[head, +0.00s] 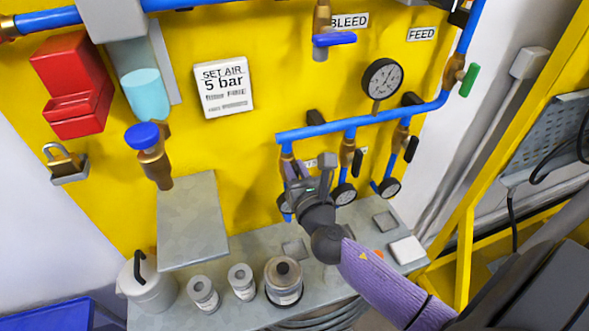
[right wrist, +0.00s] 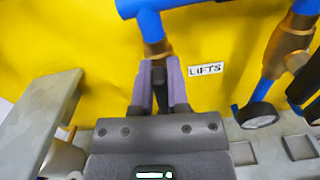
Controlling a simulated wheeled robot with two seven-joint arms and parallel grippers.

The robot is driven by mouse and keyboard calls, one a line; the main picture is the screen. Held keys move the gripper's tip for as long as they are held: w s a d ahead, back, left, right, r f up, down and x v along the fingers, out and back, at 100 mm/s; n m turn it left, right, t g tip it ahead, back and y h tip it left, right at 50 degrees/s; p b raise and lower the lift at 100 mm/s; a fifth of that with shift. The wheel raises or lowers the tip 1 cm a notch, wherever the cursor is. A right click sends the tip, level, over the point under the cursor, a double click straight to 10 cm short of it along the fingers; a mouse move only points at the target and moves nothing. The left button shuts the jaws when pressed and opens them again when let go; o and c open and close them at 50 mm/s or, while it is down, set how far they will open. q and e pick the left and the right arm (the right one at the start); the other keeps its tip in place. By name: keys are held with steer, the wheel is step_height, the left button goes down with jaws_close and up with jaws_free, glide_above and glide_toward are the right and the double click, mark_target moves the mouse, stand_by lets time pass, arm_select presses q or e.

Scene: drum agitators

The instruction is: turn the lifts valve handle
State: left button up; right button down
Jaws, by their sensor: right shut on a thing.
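My right gripper (head: 297,172) reaches to the left one of the blue drop pipes on the yellow panel. In the right wrist view its two purple fingers (right wrist: 158,82) are shut on the black lifts valve handle (right wrist: 158,92), which hangs down below a brass valve body (right wrist: 157,50). The LIFTS label (right wrist: 205,69) is just right of the fingers. In the head view the gripper hides the handle and most of this valve. My left gripper is not in view.
Two similar valves with black handles (head: 357,162) and gauges (head: 345,194) stand close on the right. A grey shelf (head: 245,255) below carries several metal canisters (head: 283,281). A grey plate (head: 190,225) stands at the left. A yellow frame (head: 466,255) rises at the right.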

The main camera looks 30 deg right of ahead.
steer(key=shift+s+d+f+m+b, duration=0.1)
steer(key=shift+d+f+m+b, duration=0.35)
steer(key=shift+m, duration=2.35)
steer(key=shift+s+d+f+m+b, duration=0.1)
steer(key=shift+d+f+m+b, duration=0.35)
steer(key=shift+m, duration=2.35)
steer(key=shift+s+d+f+m+b, duration=0.1)
steer(key=shift+d+f+m+b, duration=0.35)
steer(key=shift+m, duration=2.35)
steer(key=shift+a, duration=0.15)
steer(key=shift+f, duration=0.1)
steer(key=c, duration=0.6)
jaws_free()
